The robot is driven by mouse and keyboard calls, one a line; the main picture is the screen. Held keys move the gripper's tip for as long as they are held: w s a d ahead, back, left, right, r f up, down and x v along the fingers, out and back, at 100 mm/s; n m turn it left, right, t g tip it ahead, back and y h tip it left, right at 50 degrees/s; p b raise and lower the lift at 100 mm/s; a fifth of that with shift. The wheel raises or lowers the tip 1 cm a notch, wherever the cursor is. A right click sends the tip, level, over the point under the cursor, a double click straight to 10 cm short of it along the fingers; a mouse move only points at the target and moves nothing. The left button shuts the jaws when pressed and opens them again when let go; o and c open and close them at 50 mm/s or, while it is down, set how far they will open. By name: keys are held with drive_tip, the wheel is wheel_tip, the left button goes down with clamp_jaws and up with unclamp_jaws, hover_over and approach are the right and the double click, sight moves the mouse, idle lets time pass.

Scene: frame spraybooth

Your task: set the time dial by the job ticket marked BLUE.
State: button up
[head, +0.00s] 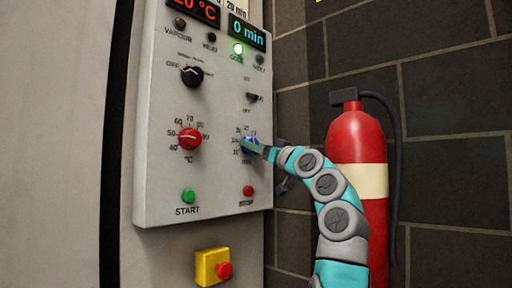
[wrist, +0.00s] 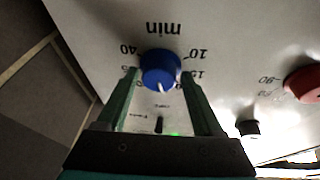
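The time dial is a blue knob (wrist: 160,70) with a white pointer, marked "min" on the pale control panel (head: 160,120). In the wrist view the panel appears upside down, and the pointer faces the bottom of the picture. My gripper (head: 258,147) is at the dial from the right in the head view. In the wrist view its two green fingers (wrist: 161,75) stand one on each side of the knob, very close to it. I cannot tell whether they press on it.
The time display (head: 248,34) reads 0 min; a green lamp (head: 238,49) is lit. A red temperature dial (head: 189,138), black switch knob (head: 192,76), green START button (head: 187,196) and red STOP button (head: 248,190) are nearby. A fire extinguisher (head: 350,140) stands right, behind my arm.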

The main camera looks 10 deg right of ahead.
drive_tip(key=shift+o, duration=0.9)
drive_tip(key=shift+r+p, duration=0.7)
drive_tip(key=shift+r, duration=1.15)
drive_tip(key=s+r+b, duration=0.1)
drive_tip(key=s+b, duration=0.2)
drive_tip(key=s, duration=1.3)
drive_tip(key=shift+r+b, duration=0.15)
drive_tip(key=shift+b, duration=0.15)
